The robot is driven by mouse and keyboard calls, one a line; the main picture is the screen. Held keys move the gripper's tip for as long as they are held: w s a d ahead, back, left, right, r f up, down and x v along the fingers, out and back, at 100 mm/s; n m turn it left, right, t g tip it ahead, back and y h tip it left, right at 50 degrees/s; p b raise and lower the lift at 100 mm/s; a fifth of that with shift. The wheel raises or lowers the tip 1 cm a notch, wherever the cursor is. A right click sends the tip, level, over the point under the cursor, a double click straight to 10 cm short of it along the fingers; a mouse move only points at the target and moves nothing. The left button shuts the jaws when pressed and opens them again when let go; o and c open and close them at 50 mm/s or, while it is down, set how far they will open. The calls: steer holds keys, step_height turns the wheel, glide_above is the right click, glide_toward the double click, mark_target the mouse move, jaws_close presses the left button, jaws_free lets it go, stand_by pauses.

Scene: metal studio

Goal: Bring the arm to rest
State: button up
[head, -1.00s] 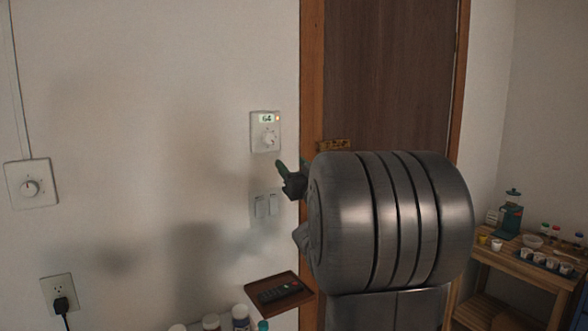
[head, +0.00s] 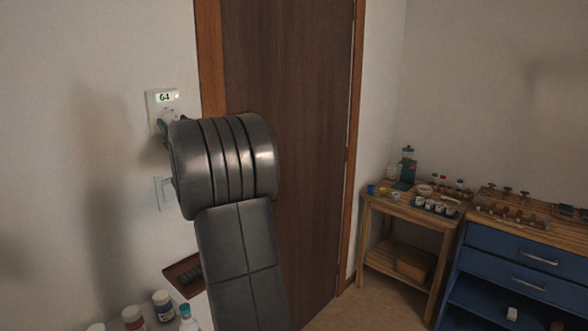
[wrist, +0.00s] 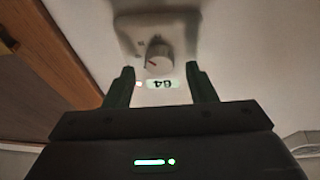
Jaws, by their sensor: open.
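My gripper (wrist: 160,88) is open in the wrist view, with its two dark fingers apart and nothing between them that it grips. A white wall thermostat (wrist: 130,35) with a round dial and a lit display lies just beyond the fingertips; the display appears upside down there. I cannot tell whether the fingers touch it. In the head view the thermostat (head: 160,98) shows 64 with a small orange light. My arm hides its lower part and most of the gripper; only a dark green bit (head: 162,126) shows beside the dial.
A light switch (head: 164,192) is on the wall below, partly behind my arm. A small brown shelf (head: 178,274) holds a remote, with several bottles (head: 163,305) nearby. A brown door (head: 310,120) is behind my arm. A wooden cart (head: 410,214) and blue cabinet (head: 510,275) stand at right.

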steer(key=shift+w+a+r, duration=0.2)
steer(key=shift+w+a, duration=0.2)
steer(key=shift+a, duration=0.05)
